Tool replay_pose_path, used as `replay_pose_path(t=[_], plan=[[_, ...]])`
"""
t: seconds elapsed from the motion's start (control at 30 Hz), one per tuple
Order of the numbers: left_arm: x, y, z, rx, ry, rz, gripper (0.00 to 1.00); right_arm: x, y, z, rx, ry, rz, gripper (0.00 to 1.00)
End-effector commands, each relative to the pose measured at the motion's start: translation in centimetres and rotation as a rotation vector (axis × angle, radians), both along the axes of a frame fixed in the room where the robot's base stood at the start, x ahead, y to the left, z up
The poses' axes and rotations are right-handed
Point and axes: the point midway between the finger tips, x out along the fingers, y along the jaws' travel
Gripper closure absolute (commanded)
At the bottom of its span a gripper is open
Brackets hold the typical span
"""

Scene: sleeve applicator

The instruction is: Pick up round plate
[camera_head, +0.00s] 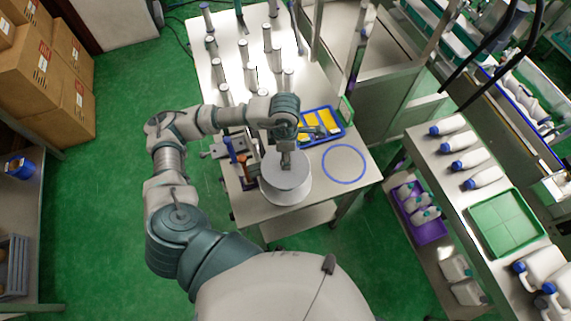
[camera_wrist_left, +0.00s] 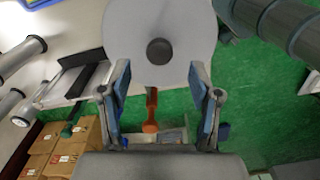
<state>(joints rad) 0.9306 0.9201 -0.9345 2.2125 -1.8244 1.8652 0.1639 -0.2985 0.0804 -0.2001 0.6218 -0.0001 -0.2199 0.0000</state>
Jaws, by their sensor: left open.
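The round plate (camera_head: 277,187) is a light grey disc on the near part of the white table, and it looks like the top of a short round drum. In the left wrist view the plate (camera_wrist_left: 190,24) fills the upper middle and has a dark round knob at its centre. My left gripper (camera_head: 287,161) is over the plate, pointing down. In the left wrist view my left gripper (camera_wrist_left: 158,76) has its two blue-lined fingers spread apart with nothing between them. The fingertips are near the plate's edge in that picture; I cannot tell the height gap. My right gripper is not in view.
A blue tray (camera_head: 341,137) with yellow items is behind the plate. A blue ring (camera_head: 323,163) is marked on bare tabletop to its right. Several upright cylinders stand farther back. A small fixture (camera_head: 231,150) is at left. A shelf with bottles and a green tray (camera_head: 475,230) is far right.

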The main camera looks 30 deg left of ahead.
Motion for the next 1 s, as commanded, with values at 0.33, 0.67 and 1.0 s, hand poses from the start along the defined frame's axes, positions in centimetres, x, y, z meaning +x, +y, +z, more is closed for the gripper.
replay_pose_path(t=[0.33,0.67,1.0], plan=[[0.2,0.0,-4.0,0.000,0.004,0.000,0.37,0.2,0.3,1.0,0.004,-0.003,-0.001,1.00],[0.3,0.0,-5.6,-0.002,-0.002,-0.001,0.37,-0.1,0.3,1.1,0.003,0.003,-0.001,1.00],[0.3,0.0,-5.6,-0.002,0.000,-0.001,1.00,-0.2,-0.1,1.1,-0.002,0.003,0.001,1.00]])
